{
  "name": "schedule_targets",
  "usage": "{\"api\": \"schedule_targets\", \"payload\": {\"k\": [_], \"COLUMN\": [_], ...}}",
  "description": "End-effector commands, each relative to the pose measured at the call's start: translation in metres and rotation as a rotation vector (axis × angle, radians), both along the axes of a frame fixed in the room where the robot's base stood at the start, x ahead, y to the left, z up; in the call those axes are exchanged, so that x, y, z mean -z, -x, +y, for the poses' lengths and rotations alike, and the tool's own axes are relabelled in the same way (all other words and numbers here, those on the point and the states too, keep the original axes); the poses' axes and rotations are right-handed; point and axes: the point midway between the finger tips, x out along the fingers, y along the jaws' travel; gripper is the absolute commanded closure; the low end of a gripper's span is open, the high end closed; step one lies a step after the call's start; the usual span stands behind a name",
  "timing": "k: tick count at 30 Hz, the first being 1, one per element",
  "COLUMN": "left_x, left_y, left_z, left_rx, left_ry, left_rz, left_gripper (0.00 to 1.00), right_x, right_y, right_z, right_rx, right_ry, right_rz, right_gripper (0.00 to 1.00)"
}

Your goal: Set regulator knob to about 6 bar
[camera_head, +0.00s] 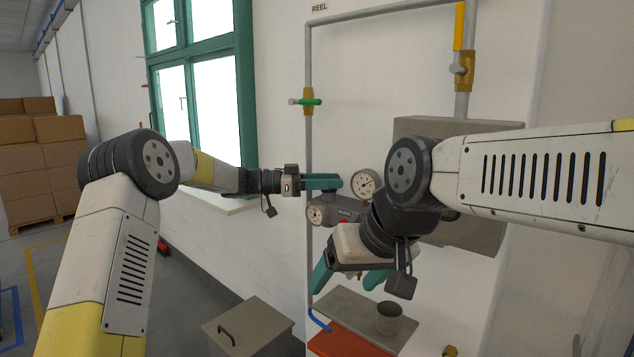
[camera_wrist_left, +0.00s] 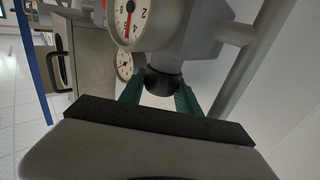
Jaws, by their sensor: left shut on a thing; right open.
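The regulator knob (camera_wrist_left: 163,84) is black and sits between the teal fingers of my left gripper (camera_wrist_left: 160,95) in the left wrist view; the gripper is shut on it. In the head view my left gripper (camera_head: 325,183) reaches the regulator from the left, and its fingers hide the knob. A round white gauge (camera_head: 366,183) is just right of the fingertips; a similar gauge (camera_head: 318,214) is below left. The large gauge (camera_wrist_left: 136,18) is cut off at the top of the wrist view; its exact reading is unclear. My right gripper (camera_head: 348,279) is open and empty below the regulator.
A grey shelf (camera_head: 345,310) with a grey cup (camera_head: 389,319) and a red tray (camera_head: 340,344) lies below my right gripper. A green-handled valve (camera_head: 305,101) and a yellow-lever valve (camera_head: 462,65) are on the wall pipes. A lidded grey bin (camera_head: 260,325) stands lower left.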

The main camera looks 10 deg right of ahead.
Motion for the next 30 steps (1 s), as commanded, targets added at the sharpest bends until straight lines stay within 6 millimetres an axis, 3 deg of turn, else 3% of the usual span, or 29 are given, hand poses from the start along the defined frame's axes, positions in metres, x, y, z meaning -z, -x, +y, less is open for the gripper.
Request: {"api": "schedule_targets", "payload": {"k": [21, 22, 24, 25, 30], "left_x": [-0.0025, -0.0025, -0.0024, -0.0023, -0.0015], "left_y": [-0.0004, -0.0004, -0.0003, -0.0004, -0.0006], "left_z": [0.0, -0.0001, -0.0001, -0.0001, -0.0003], "left_rx": [0.077, 0.077, 0.078, 0.077, 0.076], "left_ry": [0.005, 0.005, 0.004, 0.004, 0.003], "left_rz": [-0.001, -0.001, -0.001, -0.001, -0.001], "left_gripper": [1.0, 0.59, 0.45, 0.39, 0.39], "right_x": [0.0, 0.0, 0.0, 0.0, 0.0], "right_y": [0.0, 0.0, 0.0, 0.0, 0.0], "right_z": [0.0, 0.0, 0.0, 0.0, 0.0], "right_rx": [0.0, 0.0, 0.0, 0.0, 0.0], "right_ry": [0.0, 0.0, 0.0, 0.0, 0.0], "right_rz": [0.0, 0.0, 0.0, 0.0, 0.0], "right_gripper": [0.23, 0.23, 0.23, 0.23, 0.23]}}
